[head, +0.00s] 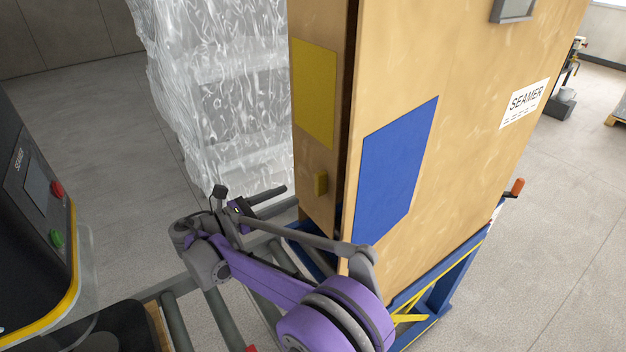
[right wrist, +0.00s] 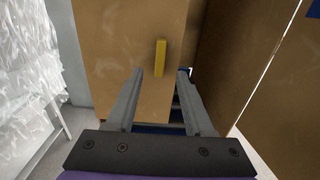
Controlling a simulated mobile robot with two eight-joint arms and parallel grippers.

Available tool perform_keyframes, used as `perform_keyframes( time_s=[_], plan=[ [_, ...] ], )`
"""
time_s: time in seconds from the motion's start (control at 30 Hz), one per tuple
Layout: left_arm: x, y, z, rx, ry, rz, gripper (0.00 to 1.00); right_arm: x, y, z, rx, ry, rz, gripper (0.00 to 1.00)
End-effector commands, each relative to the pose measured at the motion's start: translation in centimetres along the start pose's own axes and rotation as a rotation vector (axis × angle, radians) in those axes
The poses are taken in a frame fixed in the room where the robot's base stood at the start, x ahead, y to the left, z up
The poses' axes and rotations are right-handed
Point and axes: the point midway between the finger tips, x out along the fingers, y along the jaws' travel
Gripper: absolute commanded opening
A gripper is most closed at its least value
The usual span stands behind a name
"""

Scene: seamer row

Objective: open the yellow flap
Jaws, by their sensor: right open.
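The yellow flap is the narrow tan panel (head: 312,165) at the left of the tall tan box, marked with a yellow square (head: 314,93). A small upright yellow handle (head: 320,184) sticks out low on it. In the right wrist view the handle (right wrist: 160,58) stands just beyond the fingertips, between their lines and slightly right of the panel's middle. My right gripper (head: 282,190) is open and empty, left of the handle and apart from it. Its two fingers (right wrist: 159,78) point at the panel. My left gripper is out of view.
A wide panel with a blue square (head: 395,170) adjoins on the right, past a dark gap. The box rests on a blue frame (head: 440,290). A plastic-wrapped stack (head: 215,90) stands close behind left. A control panel (head: 40,200) with red and green buttons is at left.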

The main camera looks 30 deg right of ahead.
Motion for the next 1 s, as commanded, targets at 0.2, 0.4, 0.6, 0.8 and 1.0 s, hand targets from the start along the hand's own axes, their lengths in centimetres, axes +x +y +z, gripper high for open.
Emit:
perform_keyframes(
  time_s=[0.2,0.4,0.6,0.8,1.0],
  plan=[
    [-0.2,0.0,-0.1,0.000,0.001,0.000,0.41,4.4,-0.1,0.1,0.000,-0.001,-0.006,0.53],
    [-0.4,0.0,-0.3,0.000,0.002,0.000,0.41,7.7,-0.1,0.0,0.000,0.000,-0.004,0.53],
    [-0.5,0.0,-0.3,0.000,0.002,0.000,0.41,9.1,-0.1,0.0,0.000,0.000,-0.002,0.53],
    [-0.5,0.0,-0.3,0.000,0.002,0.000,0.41,9.3,-0.1,0.0,0.000,0.000,-0.001,0.53],
    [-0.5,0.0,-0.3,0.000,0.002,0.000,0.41,9.2,-0.1,0.0,0.000,0.000,-0.001,0.33]
  ],
)
